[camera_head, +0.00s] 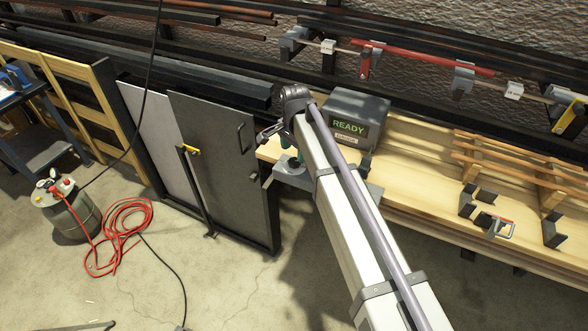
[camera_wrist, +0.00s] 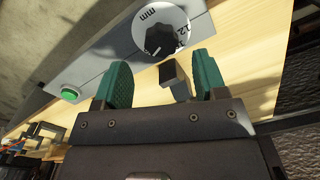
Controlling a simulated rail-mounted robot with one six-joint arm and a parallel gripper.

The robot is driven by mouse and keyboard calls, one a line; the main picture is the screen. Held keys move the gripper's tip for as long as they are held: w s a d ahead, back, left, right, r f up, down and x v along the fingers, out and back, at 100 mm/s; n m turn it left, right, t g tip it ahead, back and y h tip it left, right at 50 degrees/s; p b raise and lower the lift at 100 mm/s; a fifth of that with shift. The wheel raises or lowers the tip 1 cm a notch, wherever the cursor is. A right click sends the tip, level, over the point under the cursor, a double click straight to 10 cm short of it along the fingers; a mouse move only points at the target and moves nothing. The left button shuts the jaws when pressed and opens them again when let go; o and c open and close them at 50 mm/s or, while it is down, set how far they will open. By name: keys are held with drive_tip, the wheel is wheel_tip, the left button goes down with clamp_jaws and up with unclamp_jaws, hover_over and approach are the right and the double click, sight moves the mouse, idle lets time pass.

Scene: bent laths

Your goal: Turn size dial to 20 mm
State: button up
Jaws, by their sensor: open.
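The size dial (camera_wrist: 160,35) shows in the wrist view as a black knob on a white round face marked "mm", with "12" readable at its right. Its other marks and its exact setting are too small or hidden to tell. My gripper (camera_wrist: 164,72) has its two green fingers spread apart, with the dial just beyond the fingertips and nothing held between them.
A grey box with a "READY" display (camera_head: 352,124) stands on the wooden bench beside my arm. A green button (camera_wrist: 68,92) sits on the grey panel left of the dial. A small dark block (camera_wrist: 174,78) is between the fingers' line of sight. Clamps (camera_head: 490,225) lie at right.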

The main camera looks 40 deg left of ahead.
sight(294, 161)
wheel_tip(294, 161, down, 5)
drive_tip(key=b, duration=0.2)
drive_tip(key=shift+a+r+b, duration=0.1)
drive_tip(key=shift+r+b, duration=0.05)
drive_tip(key=shift+b, duration=0.25)
drive_tip(key=shift+r, duration=0.15)
drive_tip(key=shift+c, duration=0.2)
drive_tip(key=c, duration=0.9)
